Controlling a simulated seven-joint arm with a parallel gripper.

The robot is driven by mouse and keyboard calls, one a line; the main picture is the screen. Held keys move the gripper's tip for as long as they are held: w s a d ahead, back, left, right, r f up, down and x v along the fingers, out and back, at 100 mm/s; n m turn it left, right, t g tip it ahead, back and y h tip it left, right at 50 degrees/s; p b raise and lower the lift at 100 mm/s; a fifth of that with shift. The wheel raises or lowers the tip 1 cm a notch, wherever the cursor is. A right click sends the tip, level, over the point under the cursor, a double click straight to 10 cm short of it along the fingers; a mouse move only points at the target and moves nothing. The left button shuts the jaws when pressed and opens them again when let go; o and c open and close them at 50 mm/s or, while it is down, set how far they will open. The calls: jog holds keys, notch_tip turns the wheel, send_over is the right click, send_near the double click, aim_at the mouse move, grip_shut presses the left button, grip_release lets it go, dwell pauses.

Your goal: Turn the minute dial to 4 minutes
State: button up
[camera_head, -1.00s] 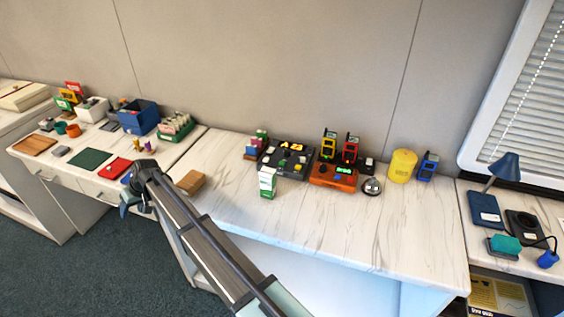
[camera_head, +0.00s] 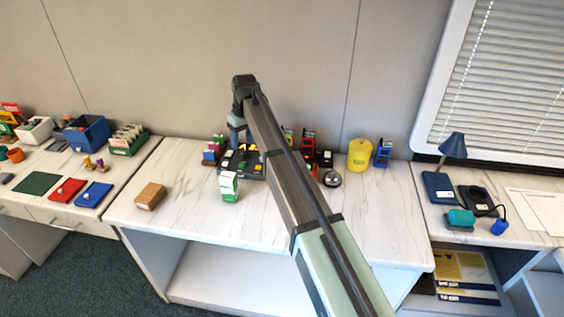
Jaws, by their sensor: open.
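I cannot make out a minute dial at this size. A dark control panel (camera_head: 256,176) with small coloured controls stands on the marble counter, its right part hidden behind my arm. An orange unit is almost wholly hidden behind my arm, with only a sliver of its right side showing. My gripper (camera_head: 238,143) hangs down over or in front of the dark panel's upper left. It is open, and its fingertips are hard to make out against the panel. I see nothing held in it. I cannot tell its height above the panel.
A green and white carton (camera_head: 229,187) stands just in front of the panel. Small coloured blocks (camera_head: 210,153) are at its left. A bell (camera_head: 332,178), a yellow tub (camera_head: 359,155) and a blue device (camera_head: 383,153) stand to the right. A brown box (camera_head: 150,196) lies left; the counter front is clear.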

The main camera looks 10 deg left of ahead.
jog(key=w+d+r+m+h, duration=0.1)
jog(key=w+d+r+h, duration=0.15)
jog(key=d, duration=1.15)
jog(key=shift+y, duration=0.45)
jog(key=f, duration=1.3)
jog(key=shift+w+a+f, duration=0.15)
jog(key=shift+w+f, duration=0.05)
jog(key=shift+w, duration=0.15)
grip_shut()
